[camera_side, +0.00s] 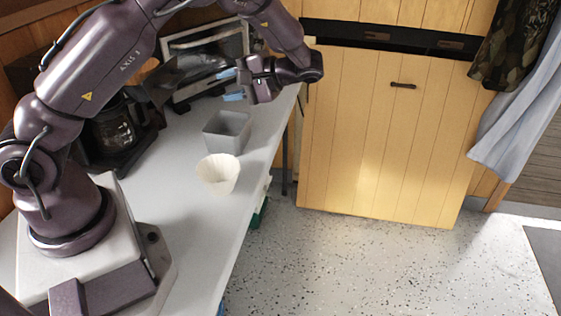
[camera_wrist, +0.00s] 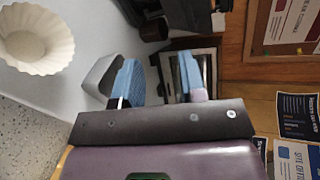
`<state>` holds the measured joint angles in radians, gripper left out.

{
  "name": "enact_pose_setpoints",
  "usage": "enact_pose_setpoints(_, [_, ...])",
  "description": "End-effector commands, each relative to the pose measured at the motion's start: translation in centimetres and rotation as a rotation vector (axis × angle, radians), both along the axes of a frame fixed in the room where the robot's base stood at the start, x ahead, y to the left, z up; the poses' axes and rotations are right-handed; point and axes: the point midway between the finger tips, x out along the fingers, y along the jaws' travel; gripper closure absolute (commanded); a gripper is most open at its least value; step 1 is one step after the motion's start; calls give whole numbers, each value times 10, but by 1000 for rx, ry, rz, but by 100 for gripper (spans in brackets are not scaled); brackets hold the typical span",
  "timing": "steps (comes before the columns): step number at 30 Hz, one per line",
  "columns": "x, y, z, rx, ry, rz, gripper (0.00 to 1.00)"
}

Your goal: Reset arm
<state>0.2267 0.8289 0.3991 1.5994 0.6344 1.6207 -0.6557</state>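My gripper (camera_side: 230,85) is raised above the far end of the white counter (camera_side: 192,215), its blue-padded fingertips pointing left. In the wrist view my gripper (camera_wrist: 160,78) shows two blue-padded fingers spread apart with nothing between them. A grey square container (camera_side: 228,133) stands on the counter below and in front of my gripper; it is partly hidden behind a finger in the wrist view (camera_wrist: 100,74). A cream fluted paper filter (camera_side: 217,175) sits nearer on the counter, apart from the container, and shows at upper left in the wrist view (camera_wrist: 36,38).
A black coffee maker (camera_side: 113,128) with a glass jug stands at the left, near the wall. A wooden cabinet (camera_side: 390,140) stands right of the counter. Posters (camera_wrist: 292,115) hang on the wall. The counter front is clear.

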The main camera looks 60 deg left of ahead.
Motion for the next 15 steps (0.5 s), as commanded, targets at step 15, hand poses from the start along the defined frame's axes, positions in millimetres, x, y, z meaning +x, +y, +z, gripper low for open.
enact_pose_setpoints(15, [-63,-87,28,-872,-365,-327,62])
